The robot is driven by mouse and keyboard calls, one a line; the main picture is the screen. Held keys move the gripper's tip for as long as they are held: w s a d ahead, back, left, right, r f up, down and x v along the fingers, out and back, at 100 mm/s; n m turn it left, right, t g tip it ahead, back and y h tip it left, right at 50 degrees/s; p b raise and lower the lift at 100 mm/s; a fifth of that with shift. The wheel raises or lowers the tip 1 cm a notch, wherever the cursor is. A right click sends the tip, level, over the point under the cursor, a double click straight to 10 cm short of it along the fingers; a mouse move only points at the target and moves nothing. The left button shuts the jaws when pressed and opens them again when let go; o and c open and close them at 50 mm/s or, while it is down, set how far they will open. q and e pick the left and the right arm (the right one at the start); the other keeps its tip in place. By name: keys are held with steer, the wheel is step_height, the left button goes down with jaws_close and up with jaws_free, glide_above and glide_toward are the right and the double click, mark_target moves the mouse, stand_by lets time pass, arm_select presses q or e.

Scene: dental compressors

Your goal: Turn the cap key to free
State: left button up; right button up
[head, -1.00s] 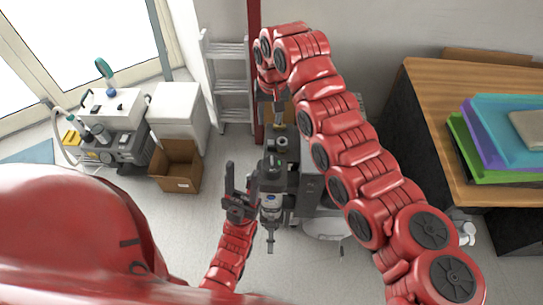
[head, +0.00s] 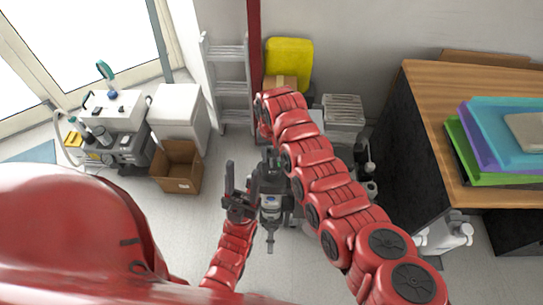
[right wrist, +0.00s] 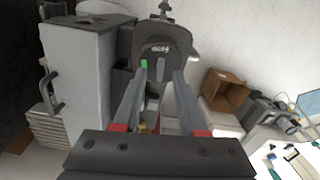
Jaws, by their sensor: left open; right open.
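The compressor (head: 270,205) stands upright in the middle of the head view, dark on top with a silver lower part. My right arm covers part of it. In the right wrist view a dark rounded cap (right wrist: 165,45) with pale lettering lies just beyond my right gripper (right wrist: 161,76). A small grey upright tab, seemingly the cap key (right wrist: 161,66), shows between the two open fingers; contact cannot be told. A green mark (right wrist: 144,64) sits beside the left fingertip. My left gripper (head: 240,180) is open and empty, left of the compressor. The right gripper is hidden in the head view.
A grey cabinet (right wrist: 77,85) stands close left of the gripper in the wrist view. A cardboard box (head: 176,170), a white cabinet (head: 180,108) and a step ladder (head: 229,88) are at left. A wooden desk (head: 430,95) with trays is at right. Floor in front is clear.

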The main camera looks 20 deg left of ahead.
steer(key=shift+f, duration=0.9)
jaws_close()
